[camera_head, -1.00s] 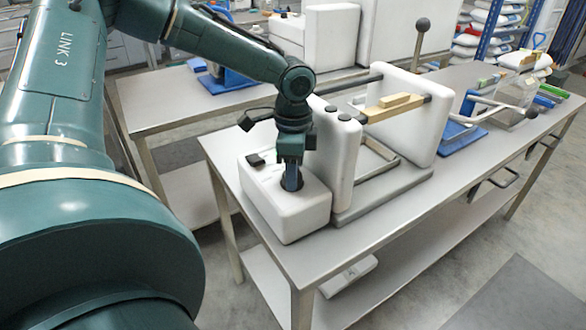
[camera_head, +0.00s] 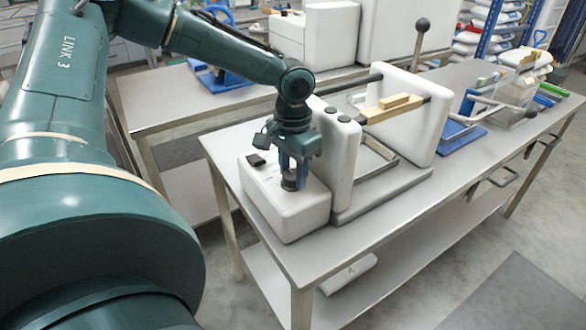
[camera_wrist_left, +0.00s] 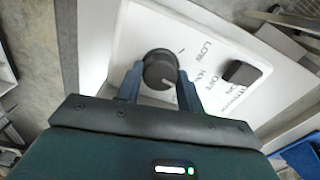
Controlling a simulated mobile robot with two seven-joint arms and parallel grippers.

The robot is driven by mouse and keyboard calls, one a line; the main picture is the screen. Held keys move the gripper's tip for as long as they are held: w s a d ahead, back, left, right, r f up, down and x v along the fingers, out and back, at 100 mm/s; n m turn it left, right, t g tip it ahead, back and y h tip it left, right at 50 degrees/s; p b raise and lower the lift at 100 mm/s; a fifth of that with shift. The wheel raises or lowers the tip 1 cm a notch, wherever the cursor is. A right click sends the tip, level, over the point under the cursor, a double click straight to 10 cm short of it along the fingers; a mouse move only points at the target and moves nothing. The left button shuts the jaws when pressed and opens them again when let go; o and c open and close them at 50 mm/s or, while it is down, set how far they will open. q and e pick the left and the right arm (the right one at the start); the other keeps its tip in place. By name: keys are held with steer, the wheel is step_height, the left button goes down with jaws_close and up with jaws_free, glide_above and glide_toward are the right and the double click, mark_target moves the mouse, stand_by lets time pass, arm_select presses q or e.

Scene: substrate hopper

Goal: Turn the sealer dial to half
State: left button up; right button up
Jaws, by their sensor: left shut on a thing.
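The sealer's control box (camera_head: 300,215) is a white rounded block at the near left end of the table. Its dark round dial (camera_head: 290,183) is on the top face; in the left wrist view the dial (camera_wrist_left: 160,70) has a pale pointer line toward the picture's bottom right. Printed labels beside it include LOW and OFF; another is only partly legible. My left gripper (camera_head: 292,174) points down over the box. In the left wrist view its fingers (camera_wrist_left: 160,80) are shut on opposite sides of the dial. My right gripper is not in view.
A black rocker switch (camera_head: 256,160) sits on the box near the dial. White upright sealer panels (camera_head: 338,150) stand close on the right, with a wooden-handled bar (camera_head: 395,107) and a ball-topped lever (camera_head: 422,25). The table's front edge is clear.

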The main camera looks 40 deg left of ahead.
mark_target(293, 174)
arm_select(q)
steer(key=shift+n, duration=0.9)
steer(key=o, duration=1)
step_height(293, 174, up, 13)
steer(key=shift+r, duration=0.15)
stand_by(0.4)
